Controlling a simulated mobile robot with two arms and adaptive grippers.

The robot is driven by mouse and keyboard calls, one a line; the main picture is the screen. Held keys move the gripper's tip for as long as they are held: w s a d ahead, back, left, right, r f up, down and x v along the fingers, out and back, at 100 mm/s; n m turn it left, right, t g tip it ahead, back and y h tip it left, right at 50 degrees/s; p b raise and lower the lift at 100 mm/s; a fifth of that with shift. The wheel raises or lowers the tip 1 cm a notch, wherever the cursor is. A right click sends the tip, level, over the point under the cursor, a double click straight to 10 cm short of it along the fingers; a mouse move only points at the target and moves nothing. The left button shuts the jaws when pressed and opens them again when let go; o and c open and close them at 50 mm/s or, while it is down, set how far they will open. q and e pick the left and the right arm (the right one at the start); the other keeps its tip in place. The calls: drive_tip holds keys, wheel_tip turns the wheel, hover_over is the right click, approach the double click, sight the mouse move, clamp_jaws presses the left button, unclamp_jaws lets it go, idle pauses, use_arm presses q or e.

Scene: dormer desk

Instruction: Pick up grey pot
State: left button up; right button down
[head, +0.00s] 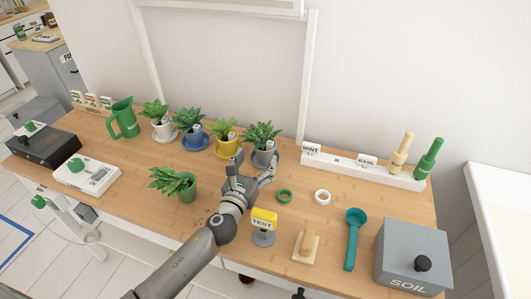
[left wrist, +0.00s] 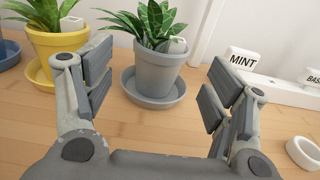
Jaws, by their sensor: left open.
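The grey pot (left wrist: 155,75) holds a leafy green plant and stands upright on a grey saucer (left wrist: 153,97). In the head view the grey pot (head: 264,157) is at the right end of a row of potted plants, partly hidden by my gripper. My left gripper (head: 256,168) is open just in front of it. In the left wrist view the two fingers of my left gripper (left wrist: 155,98) are spread to either side of the pot, with nothing between the pads and the pot still ahead. My right gripper is not clearly in view.
A yellow pot (head: 228,145) stands close on the left of the grey pot. A white rack (head: 345,166) with MINT and BASIL labels is to the right.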

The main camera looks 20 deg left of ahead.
sight(262, 153)
use_arm(q)
drive_tip(key=w, duration=0.7)
drive_tip(key=shift+w+d+f+b, duration=0.2)
drive_tip(key=shift+d+f+b, duration=0.05)
drive_tip(key=shift+f+b, duration=0.1)
drive_tip(key=shift+r, duration=0.1)
drive_tip(key=c, duration=1.1)
